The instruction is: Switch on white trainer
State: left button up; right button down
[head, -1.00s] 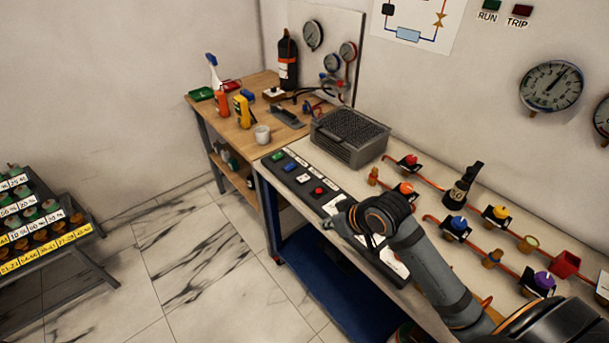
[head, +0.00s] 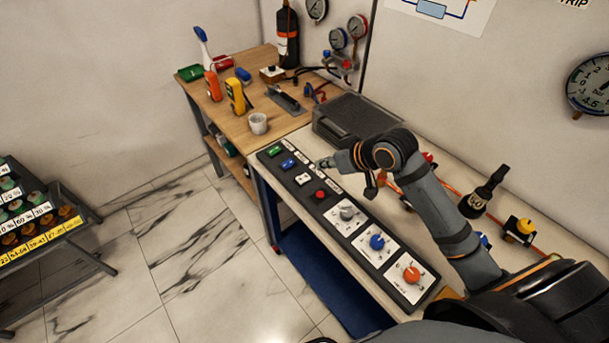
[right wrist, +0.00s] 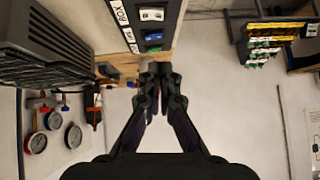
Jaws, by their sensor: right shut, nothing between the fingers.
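A dark control panel (head: 328,215) runs along the front edge of the bench. On it is a white rocker switch (head: 304,179), nearer than a blue switch (head: 288,163) and a green switch (head: 274,151). My right gripper (head: 320,164) is shut and empty, just right of the switch row near the labels; I cannot tell its height above them. The right wrist view shows the closed fingertips (right wrist: 160,72), with the white switch (right wrist: 152,14) at the top. Whether the switch is on is too small to tell. My left gripper is not in view.
A red button (head: 320,194) and grey (head: 347,213), blue (head: 377,242) and orange (head: 411,274) knobs sit nearer on the panel. A dark ribbed box (head: 345,118) stands close behind the gripper. A white cup (head: 258,123) stands on the wooden table beyond.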

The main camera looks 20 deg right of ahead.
aim_at(298, 178)
jog(key=x, duration=1)
jog(key=shift+a+p, duration=0.1)
jog(key=shift+p, duration=0.3)
notch_tip(298, 178, down, 3)
jog(key=shift+s+r, duration=0.15)
jog(key=shift+r, duration=0.05)
jog(key=shift+s+a+f, duration=0.1)
jog(key=shift+f, duration=0.5)
jog(key=shift+p, duration=0.3)
jog(key=shift+a+f+p, duration=0.1)
jog(key=shift+f+p, duration=0.15)
jog(key=shift+p, duration=0.1)
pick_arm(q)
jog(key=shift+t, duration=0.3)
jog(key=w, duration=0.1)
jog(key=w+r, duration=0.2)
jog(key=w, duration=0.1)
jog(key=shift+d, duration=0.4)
